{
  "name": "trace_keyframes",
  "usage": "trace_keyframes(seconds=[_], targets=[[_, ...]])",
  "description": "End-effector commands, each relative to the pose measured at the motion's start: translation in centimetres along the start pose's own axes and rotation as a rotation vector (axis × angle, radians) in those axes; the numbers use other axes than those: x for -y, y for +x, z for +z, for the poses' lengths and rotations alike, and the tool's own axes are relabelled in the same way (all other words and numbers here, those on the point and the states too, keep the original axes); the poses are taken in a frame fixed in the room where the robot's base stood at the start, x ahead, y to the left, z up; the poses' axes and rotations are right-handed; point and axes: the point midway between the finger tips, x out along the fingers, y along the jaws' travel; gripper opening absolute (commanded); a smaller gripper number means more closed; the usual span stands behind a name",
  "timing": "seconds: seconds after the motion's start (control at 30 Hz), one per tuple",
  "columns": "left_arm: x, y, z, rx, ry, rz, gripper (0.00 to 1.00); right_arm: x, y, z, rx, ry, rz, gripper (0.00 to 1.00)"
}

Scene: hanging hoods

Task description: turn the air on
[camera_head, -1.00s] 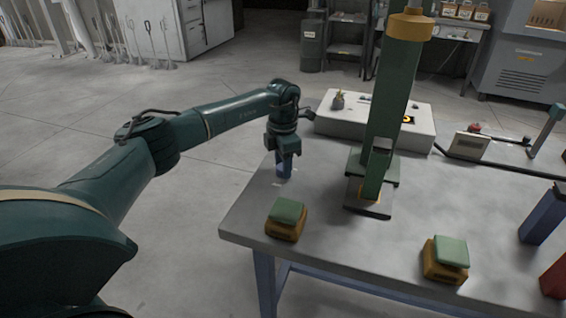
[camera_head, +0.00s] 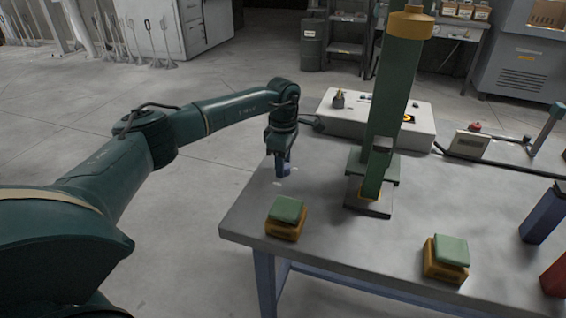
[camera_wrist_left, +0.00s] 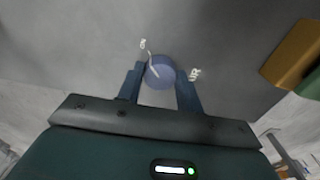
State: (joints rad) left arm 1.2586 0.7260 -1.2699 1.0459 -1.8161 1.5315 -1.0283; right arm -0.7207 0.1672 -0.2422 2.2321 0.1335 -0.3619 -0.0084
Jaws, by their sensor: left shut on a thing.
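A round blue knob (camera_wrist_left: 160,72) with a white pointer line sits on the grey table top, and it also shows in the head view (camera_head: 283,171). A white label reading AIR (camera_wrist_left: 195,74) is printed to its right. Another small white label (camera_wrist_left: 143,44), too small to read surely, is up and left of it. The pointer line slants up and left toward that small label. My left gripper (camera_wrist_left: 160,84) points down at the table's left corner, its two blue fingers shut on the knob from both sides. My right gripper is not in view.
A tall green column (camera_head: 389,110) with a yellow collar stands on the table (camera_head: 330,240). Two green-topped yellow blocks stand near the front edge, one left (camera_head: 286,218), one right (camera_head: 446,259). A white box (camera_head: 340,122) lies behind the knob. Blue and red pieces stand at right.

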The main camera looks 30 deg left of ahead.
Motion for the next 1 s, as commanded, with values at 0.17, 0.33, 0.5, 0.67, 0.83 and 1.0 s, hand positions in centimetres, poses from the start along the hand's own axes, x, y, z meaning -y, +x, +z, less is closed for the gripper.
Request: trace_keyframes(seconds=[0.17,0.33,0.5,0.67,0.83,1.0], targets=[[-0.07,-0.13,0.02,0.002,0.028,0.003,0.13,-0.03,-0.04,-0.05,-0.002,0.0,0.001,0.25],[-0.07,-0.13,0.03,0.001,0.034,0.003,0.13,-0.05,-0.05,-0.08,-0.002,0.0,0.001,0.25],[-0.07,-0.13,0.03,0.001,0.034,0.003,0.13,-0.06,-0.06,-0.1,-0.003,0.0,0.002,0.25],[-0.07,-0.13,0.03,0.001,0.034,0.003,0.42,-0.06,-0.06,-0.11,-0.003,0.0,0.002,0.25],[-0.04,-0.07,0.02,0.001,0.033,0.002,0.56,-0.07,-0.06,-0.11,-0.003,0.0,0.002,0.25],[-0.02,-0.04,0.02,0.0,0.032,0.001,0.58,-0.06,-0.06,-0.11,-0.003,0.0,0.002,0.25]])
